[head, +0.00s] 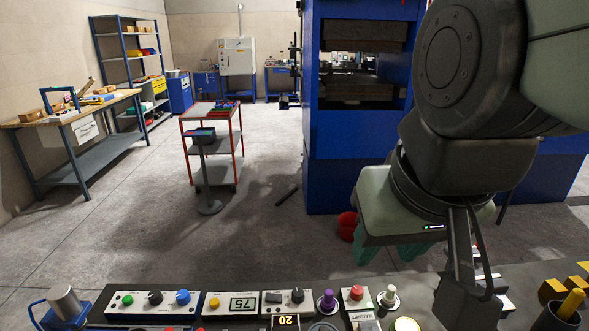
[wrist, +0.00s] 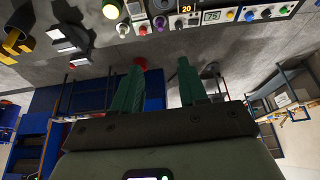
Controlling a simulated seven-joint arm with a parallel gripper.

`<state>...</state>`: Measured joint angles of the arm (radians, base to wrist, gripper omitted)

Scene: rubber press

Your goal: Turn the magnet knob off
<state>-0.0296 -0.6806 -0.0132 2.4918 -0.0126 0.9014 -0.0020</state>
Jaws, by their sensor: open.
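A control console runs along the bottom of the head view. The console also shows at the top of the wrist view, with the red button (wrist: 143,30) and the black knob (wrist: 178,25). My gripper (head: 386,254) points down beyond the console's far edge, apart from the controls. Its green fingers (wrist: 157,78) are spread and empty.
A purple knob (head: 327,301) and a white-topped lever (head: 389,296) flank the red button. A panel at left has green, black and blue knobs (head: 155,298). A blue press (head: 335,150) stands beyond. A red trolley (head: 226,150) stands on mostly open floor.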

